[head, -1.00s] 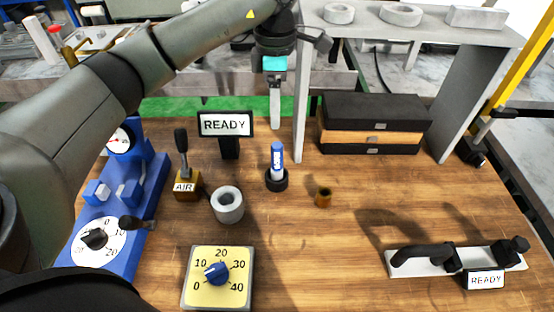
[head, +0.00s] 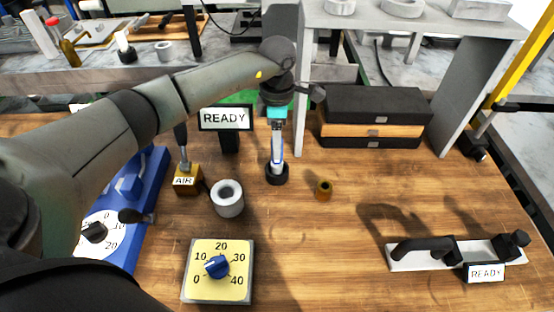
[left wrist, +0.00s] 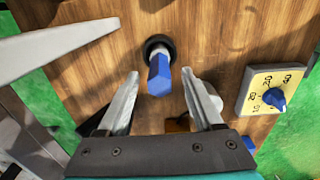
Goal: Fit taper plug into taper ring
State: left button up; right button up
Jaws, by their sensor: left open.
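The taper plug (head: 277,158) has a blue handle and stands upright in a round black holder (head: 277,176) on the wooden bench. The plug's blue end also shows in the left wrist view (left wrist: 159,78). My left gripper (head: 277,132) is above the plug, fingers pointing down. In the left wrist view its two fingers (left wrist: 160,74) are spread, with the blue handle between their tips and no clear contact. The grey taper ring (head: 228,199) lies on the bench left of the plug, its hole facing up. My right gripper is not in view.
A yellow dial box (head: 219,271) sits in front of the ring. The AIR lever block (head: 187,180) stands left of it, and a READY sign (head: 226,119) behind. A small brass bush (head: 323,189) lies right of the plug. Black-and-wood drawers (head: 371,118) stand at back right.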

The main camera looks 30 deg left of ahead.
pick_arm(q)
jog(key=shift+c, duration=0.2)
grip_shut()
dwell(0.3)
jog(key=shift+w+r, duration=0.1)
dwell(0.7)
